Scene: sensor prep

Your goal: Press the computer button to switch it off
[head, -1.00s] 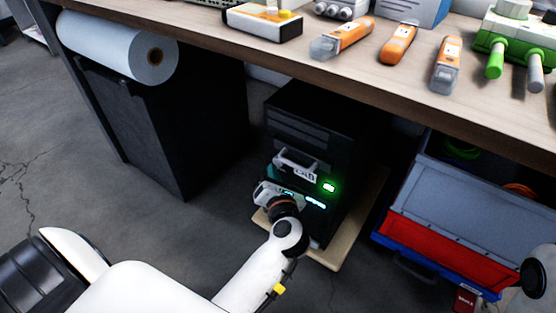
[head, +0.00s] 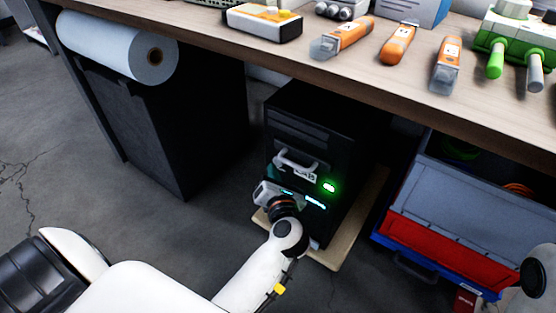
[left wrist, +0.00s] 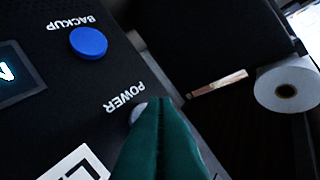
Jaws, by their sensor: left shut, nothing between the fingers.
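The computer (head: 300,127) is a black tower under the bench, with a lit green light and a lit pale strip on its front. In the left wrist view, its front panel (left wrist: 40,125) carries a pale round power button (left wrist: 135,112) marked POWER and a blue button (left wrist: 88,42) marked BACKUP. My left gripper (left wrist: 160,103) is shut and empty; its green fingertips are right at the power button and cover part of it. I cannot tell whether they touch it. In the head view, my left gripper (head: 272,190) is in front of the tower. My right gripper is out of view.
The tower stands on a pale board (head: 345,240). A dark cabinet (head: 165,125) with a paper roll (head: 110,45) is to its left, a grey and red bin (head: 465,210) to its right. The bench edge (head: 330,75) overhangs, with several tools on top.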

